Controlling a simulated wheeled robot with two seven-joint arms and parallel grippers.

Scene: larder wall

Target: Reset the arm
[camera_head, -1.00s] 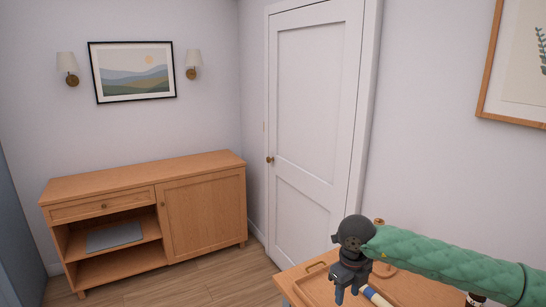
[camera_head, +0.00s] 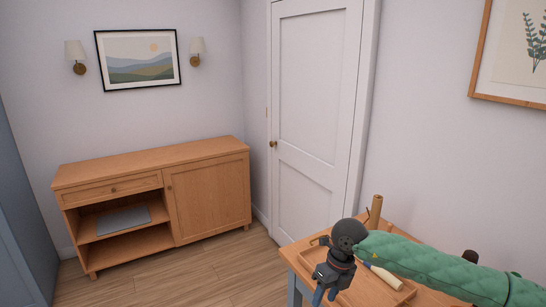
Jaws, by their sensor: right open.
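My right arm, in a green quilted sleeve, comes in from the right. My left gripper is not in view.
The wooden table (camera_head: 296,258) at lower right bears a wooden tray (camera_head: 370,296), a pale-handled tool (camera_head: 384,276) and an upright wooden cylinder (camera_head: 376,209). A wooden sideboard (camera_head: 207,196) with a grey flat item (camera_head: 123,220) stands left. A white door (camera_head: 311,120) is shut. Floor between is clear.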

